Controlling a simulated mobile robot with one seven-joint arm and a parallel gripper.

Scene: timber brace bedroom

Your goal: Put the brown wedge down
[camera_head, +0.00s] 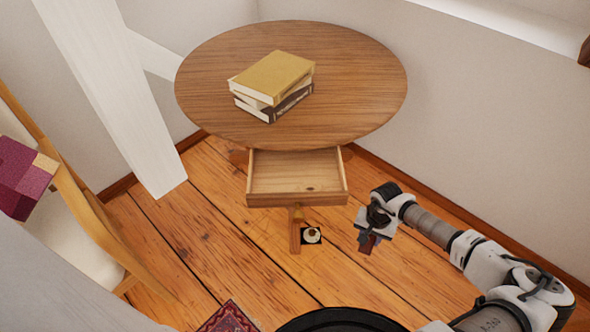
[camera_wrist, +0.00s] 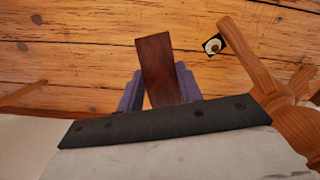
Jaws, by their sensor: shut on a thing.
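The brown wedge (camera_wrist: 157,66) is a dark reddish-brown wooden piece, held between the two purple fingers of my gripper (camera_wrist: 158,88) in the wrist view. Its free end sticks out past the fingertips, over the plank floor. In the head view my gripper (camera_head: 369,240) is low, to the right of the table's open drawer, with the small dark wedge (camera_head: 368,244) at its tip. The gripper is shut on the wedge. I cannot tell how far the wedge is above the floor.
A round wooden table (camera_head: 350,75) carries stacked books (camera_head: 272,84). Its empty drawer (camera_head: 297,172) is pulled open. A small black square item with a pale round top (camera_head: 311,235) lies by the table's foot. A chair (camera_head: 85,215) stands left. Bare floor (camera_head: 390,275) surrounds my gripper.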

